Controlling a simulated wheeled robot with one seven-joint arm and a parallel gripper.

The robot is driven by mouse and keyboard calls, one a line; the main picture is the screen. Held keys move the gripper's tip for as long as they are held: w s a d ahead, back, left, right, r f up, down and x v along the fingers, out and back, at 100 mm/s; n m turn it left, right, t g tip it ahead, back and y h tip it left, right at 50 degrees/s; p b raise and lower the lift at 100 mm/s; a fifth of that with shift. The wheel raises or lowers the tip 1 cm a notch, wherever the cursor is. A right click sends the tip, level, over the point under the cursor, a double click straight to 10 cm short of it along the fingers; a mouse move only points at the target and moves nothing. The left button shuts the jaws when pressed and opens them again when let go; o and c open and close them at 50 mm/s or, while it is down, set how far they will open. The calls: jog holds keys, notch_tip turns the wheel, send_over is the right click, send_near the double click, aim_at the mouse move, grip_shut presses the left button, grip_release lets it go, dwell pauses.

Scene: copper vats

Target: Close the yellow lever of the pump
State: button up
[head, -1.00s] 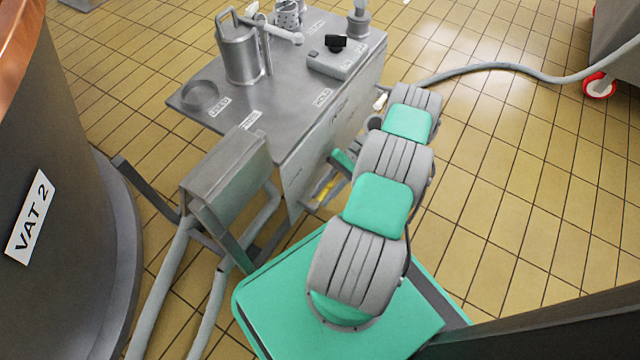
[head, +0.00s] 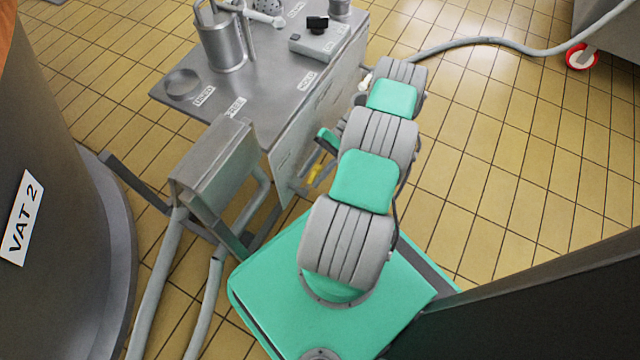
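A small yellow part (head: 316,174), which looks like the yellow lever, shows low beside the side panel of the metal table, left of my arm. It is partly hidden by my arm, and its position, open or closed, is too small to tell. A grey metal housing (head: 212,165) with thick hoses stands left of it and looks like the pump. My arm reaches forward from my green base and bends down at the far end, near the yellow part. My gripper is hidden behind my own arm links, so its fingers and any contact do not show.
The metal table (head: 262,95) carries a metal jug (head: 222,42), labels and a small box with a black knob (head: 317,24). A dark vat marked VAT 2 (head: 60,250) stands at left. A grey hose (head: 490,41) crosses the floor at back right. Tiled floor at right is clear.

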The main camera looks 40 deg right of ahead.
jog(key=s+a+r+p, duration=0.3)
jog(key=s+r, duration=0.2)
jog(key=s, duration=0.1)
jog(key=s+a+r+p, duration=0.3)
jog(key=s+r+p, duration=0.1)
jog(key=s+r, duration=0.2)
jog(key=shift+s, duration=0.35)
jog(key=shift+r, duration=0.1)
